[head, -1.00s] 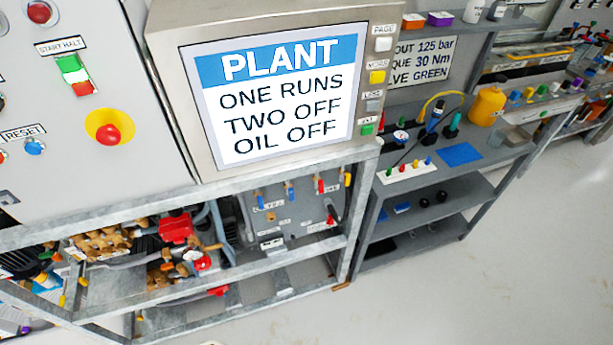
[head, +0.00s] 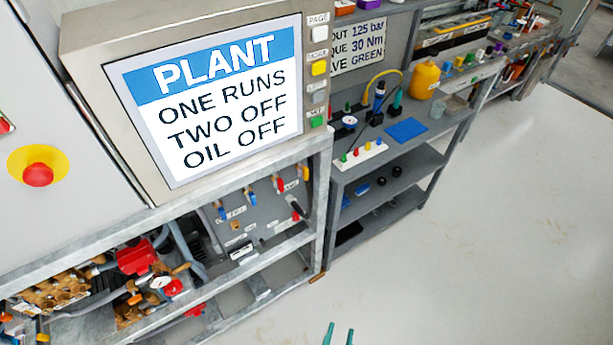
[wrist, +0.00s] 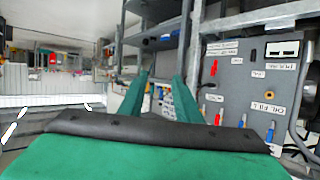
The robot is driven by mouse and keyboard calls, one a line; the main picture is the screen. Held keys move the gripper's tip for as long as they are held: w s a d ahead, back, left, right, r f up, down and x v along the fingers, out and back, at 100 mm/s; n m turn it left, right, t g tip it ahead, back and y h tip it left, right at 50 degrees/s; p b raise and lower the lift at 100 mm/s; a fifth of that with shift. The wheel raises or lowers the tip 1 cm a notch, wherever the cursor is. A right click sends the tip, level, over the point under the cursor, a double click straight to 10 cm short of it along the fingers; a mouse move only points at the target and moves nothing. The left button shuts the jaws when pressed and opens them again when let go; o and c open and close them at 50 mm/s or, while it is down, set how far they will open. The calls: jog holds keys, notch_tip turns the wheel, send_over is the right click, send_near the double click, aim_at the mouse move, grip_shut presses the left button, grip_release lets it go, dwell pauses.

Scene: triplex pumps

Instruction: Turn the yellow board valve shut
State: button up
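The yellow board valve (head: 304,173) has a small yellow handle at the top right end of the grey valve board (head: 262,212), just under the plant screen. Its handle looks roughly upright. I cannot pick it out clearly in the wrist view. My gripper (head: 339,335) shows only as two green fingertips at the bottom edge of the head view, below and to the right of the board, well apart from it. In the wrist view my gripper (wrist: 160,78) is open with nothing between its fingers. The board (wrist: 238,92) stands to their right there.
Red (head: 279,184) and blue (head: 249,197) valve handles sit left of the yellow one, with a black handle (head: 298,209) below. A steel frame post (head: 320,210) stands just right of the board. The shelf unit (head: 400,175) is farther right. The floor (head: 490,230) is clear.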

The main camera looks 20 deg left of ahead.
jog(key=w+a+f+n+y, duration=0.1)
jog(key=w+a+f+y, duration=0.15)
jog(key=w, duration=0.75)
jog(key=n+g+y, duration=0.3)
jog(key=n+y, duration=0.7)
jog(key=y, duration=0.2)
send_near(307, 174)
jog(key=shift+h, duration=0.25)
jog(key=x, duration=0.9)
jog(key=shift+s+r, duration=0.1)
jog(key=shift+c, duration=0.2)
grip_shut()
